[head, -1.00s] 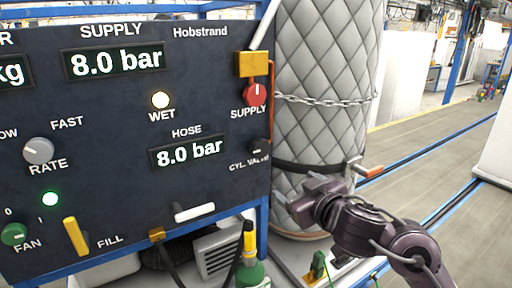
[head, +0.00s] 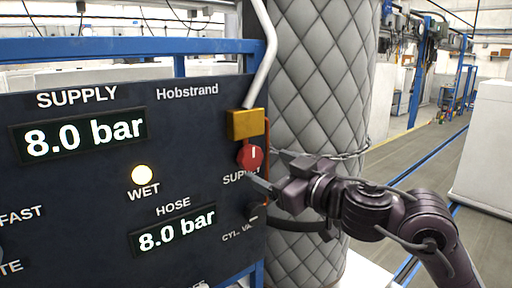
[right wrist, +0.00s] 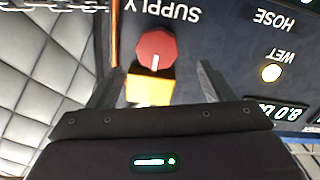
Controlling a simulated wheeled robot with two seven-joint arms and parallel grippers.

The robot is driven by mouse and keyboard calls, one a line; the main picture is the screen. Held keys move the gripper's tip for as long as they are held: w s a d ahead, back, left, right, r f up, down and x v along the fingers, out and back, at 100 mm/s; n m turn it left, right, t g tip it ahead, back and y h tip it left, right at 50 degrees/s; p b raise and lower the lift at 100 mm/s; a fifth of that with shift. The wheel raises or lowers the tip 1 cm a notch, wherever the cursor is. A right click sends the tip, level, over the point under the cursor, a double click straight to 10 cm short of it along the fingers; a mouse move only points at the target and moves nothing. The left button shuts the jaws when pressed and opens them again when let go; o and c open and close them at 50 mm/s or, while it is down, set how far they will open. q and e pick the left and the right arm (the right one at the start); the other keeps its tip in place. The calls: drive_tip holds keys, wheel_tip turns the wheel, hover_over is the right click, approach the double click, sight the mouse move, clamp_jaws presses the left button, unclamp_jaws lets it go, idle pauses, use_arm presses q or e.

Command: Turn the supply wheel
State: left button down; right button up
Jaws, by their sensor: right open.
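The red supply wheel (head: 250,157) sits on the right edge of the dark panel, below a yellow block (head: 245,123), with a white mark on its face. The SUPPLY label under it is partly hidden by my right gripper. My right gripper (head: 264,183) is open and empty, just below and right of the wheel. In the right wrist view the red wheel (right wrist: 157,48) shows beyond and between the open fingers (right wrist: 160,85), with no visible contact. My left gripper is not in view.
The dark panel (head: 95,185) carries a supply display (head: 80,134), a hose display (head: 173,230) and a lit WET lamp (head: 142,174). A dark cylinder valve knob (head: 256,212) is close below the gripper. A quilted grey column (head: 320,90) with a chain stands behind. The aisle at right is clear.

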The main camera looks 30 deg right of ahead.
sight(253, 159)
drive_tip(key=w+p, duration=0.1)
drive_tip(key=w, duration=0.4)
drive_tip(key=shift+w+p, duration=0.1)
drive_tip(key=shift+p, duration=0.2)
drive_tip(key=shift+w+f, duration=0.15)
drive_tip(key=shift+w, duration=0.4)
drive_tip(key=shift+a, duration=0.1)
drive_tip(key=c, duration=0.7)
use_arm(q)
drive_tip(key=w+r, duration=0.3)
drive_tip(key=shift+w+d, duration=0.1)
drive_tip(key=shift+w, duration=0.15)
use_arm(e)
drive_tip(key=shift+c, duration=1.4)
